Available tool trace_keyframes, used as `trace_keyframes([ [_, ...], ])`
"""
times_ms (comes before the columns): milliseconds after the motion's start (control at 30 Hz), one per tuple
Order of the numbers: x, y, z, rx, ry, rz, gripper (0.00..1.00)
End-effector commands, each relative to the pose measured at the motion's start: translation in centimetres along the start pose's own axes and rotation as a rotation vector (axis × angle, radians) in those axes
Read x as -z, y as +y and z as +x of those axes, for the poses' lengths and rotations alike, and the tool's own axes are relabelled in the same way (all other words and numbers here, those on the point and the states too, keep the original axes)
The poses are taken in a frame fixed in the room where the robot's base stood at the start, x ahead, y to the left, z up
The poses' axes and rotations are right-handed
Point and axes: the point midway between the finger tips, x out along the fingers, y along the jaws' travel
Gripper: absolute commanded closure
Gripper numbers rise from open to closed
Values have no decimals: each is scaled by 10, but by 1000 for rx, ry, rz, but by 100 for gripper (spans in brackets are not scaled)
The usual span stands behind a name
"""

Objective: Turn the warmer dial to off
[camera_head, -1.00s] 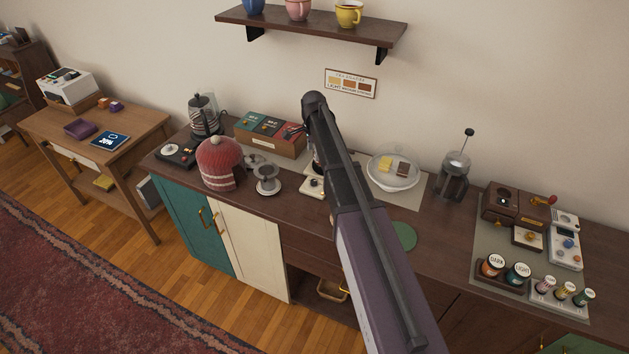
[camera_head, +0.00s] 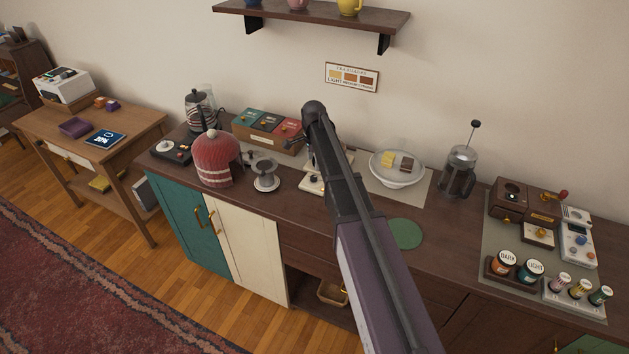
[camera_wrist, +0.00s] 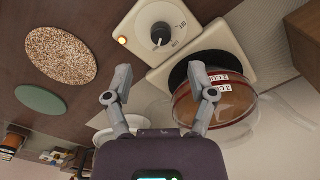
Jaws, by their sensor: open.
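The cream warmer (camera_wrist: 205,48) fills the top of the wrist view. On its front panel is a round white dial with a black knob (camera_wrist: 160,35), and beside it a small lamp (camera_wrist: 122,41) glows orange. A glass carafe (camera_wrist: 225,100) with brown contents and a cup label stands at the black warming plate. My gripper (camera_wrist: 160,72) is open and empty, its two fingers spread just below the dial in the picture, apart from the knob.
A speckled round mat (camera_wrist: 60,55) and a green disc (camera_wrist: 41,100) lie beside the warmer. A shelf (camera_head: 310,18) hangs above.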

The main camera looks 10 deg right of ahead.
Motion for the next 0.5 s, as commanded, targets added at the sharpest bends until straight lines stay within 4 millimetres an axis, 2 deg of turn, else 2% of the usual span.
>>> trace_keyframes([
  [33, 0, 0, 8, 0, 0, 0, 28],
  [500, 0, 0, 44, 0, 0, 0, 28],
])
